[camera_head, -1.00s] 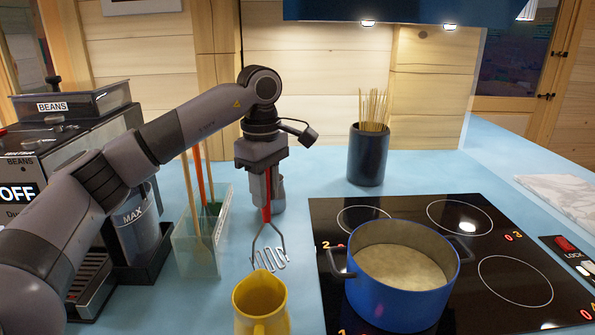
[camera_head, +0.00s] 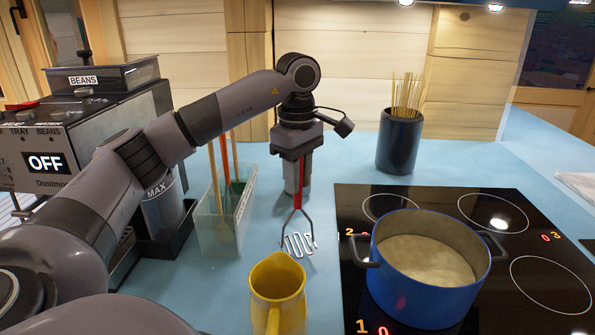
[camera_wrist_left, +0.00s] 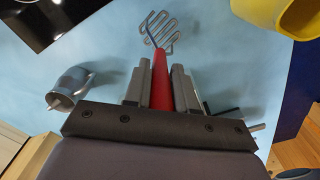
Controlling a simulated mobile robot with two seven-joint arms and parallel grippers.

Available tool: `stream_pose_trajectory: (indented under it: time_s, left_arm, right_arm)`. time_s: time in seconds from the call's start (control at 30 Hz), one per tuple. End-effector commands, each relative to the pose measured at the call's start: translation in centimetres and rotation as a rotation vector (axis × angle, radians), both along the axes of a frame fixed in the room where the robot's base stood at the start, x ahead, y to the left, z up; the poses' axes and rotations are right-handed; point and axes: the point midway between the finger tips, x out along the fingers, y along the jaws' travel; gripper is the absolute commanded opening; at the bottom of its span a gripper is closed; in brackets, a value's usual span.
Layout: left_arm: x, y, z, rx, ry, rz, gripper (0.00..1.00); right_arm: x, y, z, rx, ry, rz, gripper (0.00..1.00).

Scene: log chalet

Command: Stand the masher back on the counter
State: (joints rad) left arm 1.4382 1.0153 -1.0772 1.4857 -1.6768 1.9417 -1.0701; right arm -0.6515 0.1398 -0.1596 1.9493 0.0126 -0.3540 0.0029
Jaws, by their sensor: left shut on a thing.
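The masher has a red handle (camera_head: 300,187) and a zigzag wire head (camera_head: 298,243). My left gripper (camera_head: 297,168) is shut on the handle, and the masher hangs upright, head down, over the blue counter (camera_head: 235,283). I cannot tell whether the head touches the counter. In the left wrist view the red handle (camera_wrist_left: 160,82) lies between the gripper fingers (camera_wrist_left: 158,85), with the wire head (camera_wrist_left: 161,30) beyond over the counter (camera_wrist_left: 105,55). My right gripper is not in view.
A yellow jug (camera_head: 278,290) stands just in front of the masher. A blue pot (camera_head: 424,285) sits on the black hob (camera_head: 345,205) to the right. A clear utensil holder (camera_head: 212,235) stands left. A steel vessel (camera_wrist_left: 72,85) and a dark skewer pot (camera_head: 398,145) are behind.

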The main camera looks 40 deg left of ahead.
Motion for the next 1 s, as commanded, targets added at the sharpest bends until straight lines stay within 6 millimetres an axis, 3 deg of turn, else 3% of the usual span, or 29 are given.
stream_pose_trajectory:
  time_s: [0.2, 1.0]
  left_arm:
    - [0.0, 0.0, -1.5, 0.001, -0.001, 0.0, 0.0]
    - [0.0, 0.0, -2.1, 0.001, -0.001, 0.0, 0.0]
  right_arm:
    - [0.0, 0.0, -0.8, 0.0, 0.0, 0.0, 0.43]
    - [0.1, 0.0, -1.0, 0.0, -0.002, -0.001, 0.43]
